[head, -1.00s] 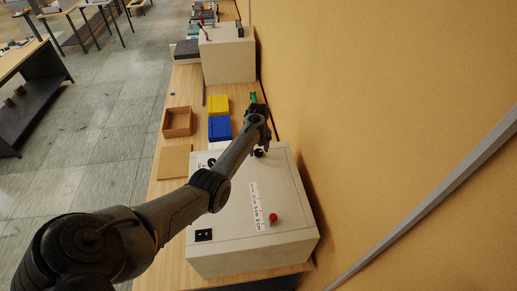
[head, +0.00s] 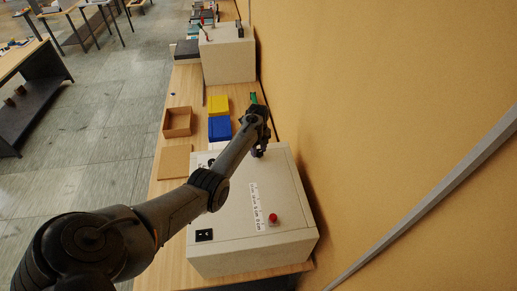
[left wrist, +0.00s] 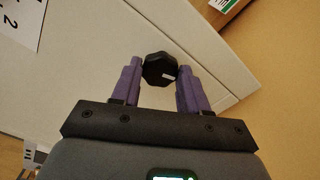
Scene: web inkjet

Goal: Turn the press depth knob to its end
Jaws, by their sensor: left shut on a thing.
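The press depth knob (left wrist: 160,69) is a small black faceted knob with a white mark, on the top of a pale box-shaped machine (head: 285,215). In the left wrist view it sits between the two purple fingers of my left gripper (left wrist: 158,72), which is shut on it. In the head view my left gripper (head: 257,151) is at the far end of the machine's top, and the gripper and forearm hide most of the knob. My right gripper is not in view.
The machine top also carries a red button (head: 273,217), a label strip and a black switch (head: 204,235). Beyond it on the bench are a blue bin (head: 219,128), a yellow bin (head: 218,105) and an open brown box (head: 177,121). A tan wall stands close on the right.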

